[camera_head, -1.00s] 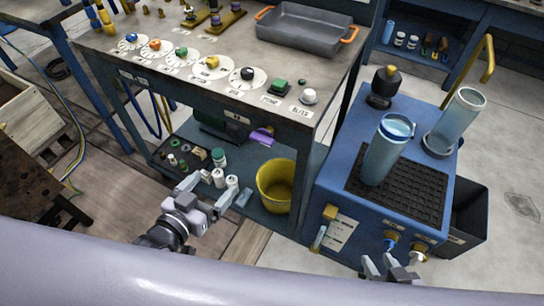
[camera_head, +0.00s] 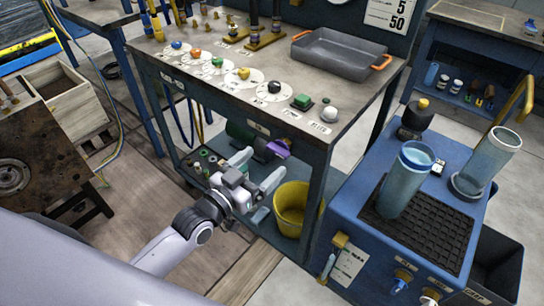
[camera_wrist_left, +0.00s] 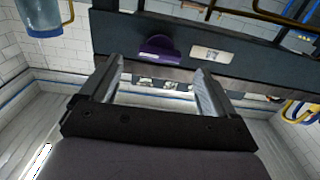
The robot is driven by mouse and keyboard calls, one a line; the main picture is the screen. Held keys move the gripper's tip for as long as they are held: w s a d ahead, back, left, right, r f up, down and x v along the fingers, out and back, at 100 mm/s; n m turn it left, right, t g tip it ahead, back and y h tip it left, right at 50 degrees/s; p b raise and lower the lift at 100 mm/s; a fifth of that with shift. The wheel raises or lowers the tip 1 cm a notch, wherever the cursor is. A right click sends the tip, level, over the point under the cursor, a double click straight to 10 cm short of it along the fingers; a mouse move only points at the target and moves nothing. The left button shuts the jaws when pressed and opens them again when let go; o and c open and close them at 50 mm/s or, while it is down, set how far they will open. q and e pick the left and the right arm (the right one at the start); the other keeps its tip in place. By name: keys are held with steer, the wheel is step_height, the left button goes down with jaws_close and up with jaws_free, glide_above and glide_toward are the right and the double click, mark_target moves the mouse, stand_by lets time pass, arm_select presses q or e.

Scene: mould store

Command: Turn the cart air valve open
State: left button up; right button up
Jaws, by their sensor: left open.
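The blue cart (camera_head: 345,206) stands at the right. On its front are a brass fitting (camera_head: 339,241) with a pale blue lever hanging down beside a white label, and two brass fittings with a blue knob (camera_head: 403,276) and a white-topped knob (camera_head: 431,296). I cannot read which one is the air valve. My left gripper (camera_head: 256,168) is open and empty in front of the bench's lower shelf, left of the cart and apart from these fittings. Its open fingers also show in the left wrist view (camera_wrist_left: 158,75). My right gripper is out of view.
The bench (camera_head: 345,115) carries coloured knobs and a grey tray (camera_head: 345,55). A purple object (camera_head: 278,149) on its front lies close beyond my left gripper. A yellow bucket (camera_head: 291,205) stands on the lower shelf. Glass cylinders (camera_head: 405,180) stand on the cart.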

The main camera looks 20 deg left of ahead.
mark_target(275, 153)
arm_select(q)
steer(key=shift+x, duration=2.05)
steer(key=c, duration=1.1)
